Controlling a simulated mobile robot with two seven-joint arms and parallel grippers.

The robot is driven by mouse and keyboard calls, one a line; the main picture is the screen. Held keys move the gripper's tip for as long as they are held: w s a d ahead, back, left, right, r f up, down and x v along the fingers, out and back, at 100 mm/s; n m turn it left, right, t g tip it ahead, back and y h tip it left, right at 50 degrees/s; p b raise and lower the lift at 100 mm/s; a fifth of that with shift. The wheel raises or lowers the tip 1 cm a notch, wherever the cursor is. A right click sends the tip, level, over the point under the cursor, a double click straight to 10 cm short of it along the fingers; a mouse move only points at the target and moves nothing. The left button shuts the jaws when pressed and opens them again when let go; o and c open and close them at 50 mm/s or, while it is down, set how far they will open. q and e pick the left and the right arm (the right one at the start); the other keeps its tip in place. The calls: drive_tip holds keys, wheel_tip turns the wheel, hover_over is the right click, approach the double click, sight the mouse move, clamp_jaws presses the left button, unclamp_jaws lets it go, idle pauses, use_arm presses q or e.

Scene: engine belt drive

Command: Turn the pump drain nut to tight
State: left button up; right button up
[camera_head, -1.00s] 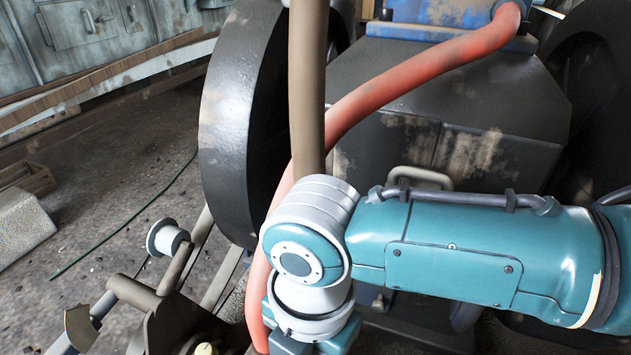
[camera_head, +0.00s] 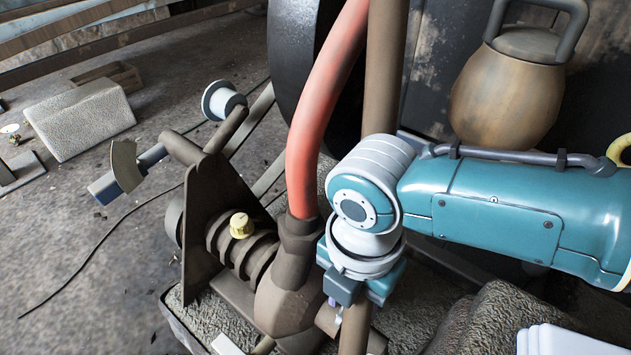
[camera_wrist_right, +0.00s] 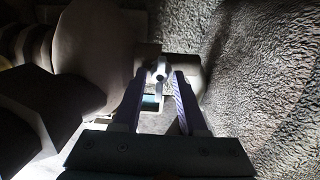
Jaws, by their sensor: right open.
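The pump (camera_head: 285,300) is a dark brown body low in the middle of the head view, with a thick red hose running up from it. In the right wrist view a small pale metal nut (camera_wrist_right: 159,70) with a thin downward wing appears to be the drain nut. My right gripper (camera_wrist_right: 160,92) is open, its two purple-grey fingers on either side of the nut's wing. I cannot tell whether they touch it. In the head view the right wrist hangs beside the pump and mostly hides the fingers and nut. My left gripper is not in view.
The red hose (camera_head: 325,105) and a brown upright pipe (camera_head: 384,70) stand close to my right arm. A yellow cap (camera_head: 241,225) sits on the pump's ribbed part. A lever with a blue end (camera_head: 105,188) sticks out left. A brown jug (camera_head: 508,90) stands behind my arm.

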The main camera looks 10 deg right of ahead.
clamp_jaws()
idle(0.3)
